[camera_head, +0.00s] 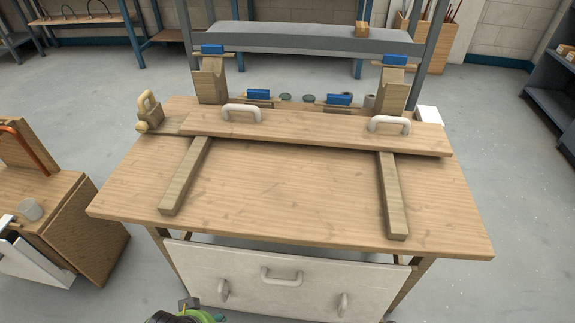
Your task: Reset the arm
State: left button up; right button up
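A dark and green shape (187,315) shows at the bottom edge, left of centre.
A wooden workbench (290,190) stands ahead. A long board (315,131) with two white handles lies across two wooden bars (392,195). Blue-topped wooden stands (210,78) rise at the back. A white drawer front (285,275) is below. A wooden cabinet (85,235) stands left.

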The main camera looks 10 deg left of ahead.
pick_arm(q)
notch_tip(320, 180, down, 26)
jog(key=r+b, duration=0.1)
jog(key=b, duration=1.6)
pick_arm(e)
notch_tip(320, 180, down, 26)
jog(key=r, duration=0.1)
pick_arm(q)
jog(key=s+a+g+p, duration=0.1)
jog(key=s+p, duration=0.8)
jog(key=p, duration=0.4)
jog(key=s+a+f+g+p, duration=0.1)
jog(key=s+a+p, duration=0.1)
jog(key=s+p, duration=0.7)
jog(key=p, duration=0.4)
jog(key=shift+s+f, duration=0.25)
jog(key=shift+s, duration=0.05)
pick_arm(e)
jog(key=s+d+g, duration=0.1)
jog(key=s, duration=0.8)
jog(key=s+d+f+g, duration=0.1)
jog(key=s+d, duration=0.1)
jog(key=s, duration=0.7)
jog(key=shift+s+f, duration=0.25)
jog(key=shift+s, duration=0.05)
pick_arm(q)
jog(key=c, duration=0.3)
pick_arm(e)
jog(key=c, duration=0.3)
jog(key=shift+a, duration=0.15)
